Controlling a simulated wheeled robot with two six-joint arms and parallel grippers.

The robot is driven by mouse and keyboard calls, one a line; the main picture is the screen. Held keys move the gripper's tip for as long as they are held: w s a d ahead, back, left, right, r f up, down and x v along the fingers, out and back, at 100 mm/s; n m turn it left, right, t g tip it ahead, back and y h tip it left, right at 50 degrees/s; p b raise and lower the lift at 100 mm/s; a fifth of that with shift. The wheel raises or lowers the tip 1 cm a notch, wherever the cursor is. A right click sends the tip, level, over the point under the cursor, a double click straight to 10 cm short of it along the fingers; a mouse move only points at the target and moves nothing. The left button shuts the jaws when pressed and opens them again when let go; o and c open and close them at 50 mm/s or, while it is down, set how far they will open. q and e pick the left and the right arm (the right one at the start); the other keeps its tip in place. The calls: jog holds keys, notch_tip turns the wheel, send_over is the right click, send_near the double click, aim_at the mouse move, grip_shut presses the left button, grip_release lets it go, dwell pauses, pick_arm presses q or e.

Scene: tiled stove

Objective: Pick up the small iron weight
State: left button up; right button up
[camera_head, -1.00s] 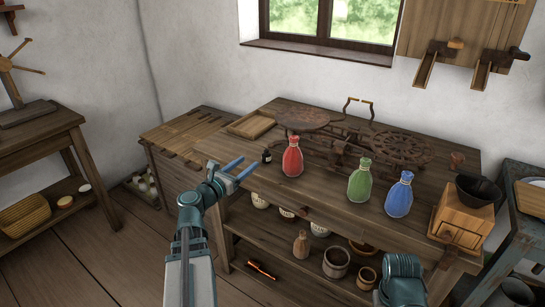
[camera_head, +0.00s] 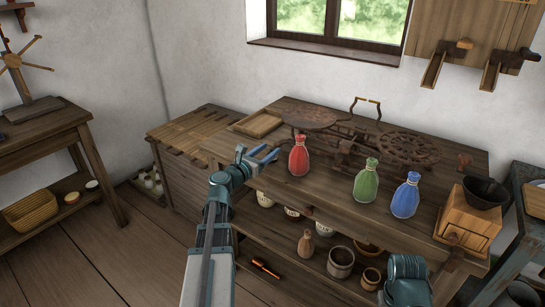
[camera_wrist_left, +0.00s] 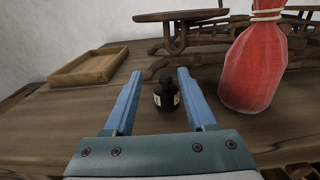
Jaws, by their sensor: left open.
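The small iron weight (camera_wrist_left: 164,96) is a small black knobbed piece with a pale label, upright on the wooden workbench (camera_wrist_left: 60,125). In the left wrist view it shows between the two blue fingers of my left gripper (camera_wrist_left: 160,78), apart from both. How deep it sits between them I cannot tell. In the head view my left gripper (camera_head: 259,155) is open at the bench's left front part, beside the red bottle, and hides the weight. My right gripper is not in view; only a teal part of my right arm shows at the bottom.
A red bottle (camera_head: 299,157) stands close right of my left gripper; it also shows in the wrist view (camera_wrist_left: 252,68). Green (camera_head: 366,180) and blue (camera_head: 406,196) bottles stand further right. An iron balance (camera_head: 345,135) and a wooden tray (camera_head: 257,124) lie behind.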

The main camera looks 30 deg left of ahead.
pick_arm(q)
jog(key=w, duration=0.2)
jog(key=w+d, duration=0.1)
jog(key=w, duration=0.2)
jog(key=shift+c, duration=0.3)
grip_shut()
